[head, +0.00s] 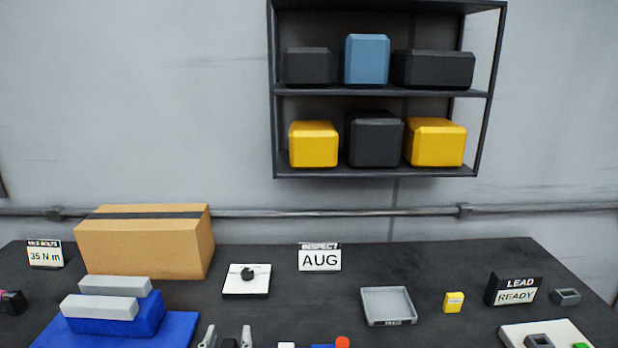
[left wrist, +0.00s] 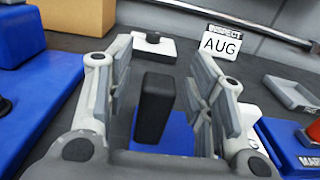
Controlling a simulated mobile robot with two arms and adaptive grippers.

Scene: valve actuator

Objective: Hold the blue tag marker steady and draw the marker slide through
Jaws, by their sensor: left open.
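A blue block with lettering beginning "MAR" (left wrist: 287,150) and a red knob (left wrist: 312,133) sits at the right of the left wrist view. In the head view, only its top edge (head: 323,346) and the orange-red knob (head: 342,342) show at the bottom. My left gripper (head: 228,335) is open, with its fingers on either side of an upright black block (left wrist: 154,108). The block stands over a blue surface (left wrist: 172,136), with gaps visible to both fingers. A white piece (head: 286,345) lies between gripper and knob. I cannot single out the slide. My right gripper is not seen.
A blue fixture with grey bars (head: 115,310) and a cardboard box (head: 145,245) stand left. A white plate with a black knob (head: 246,281), an AUG sign (head: 320,257) and a grey tray (head: 388,306) lie behind.

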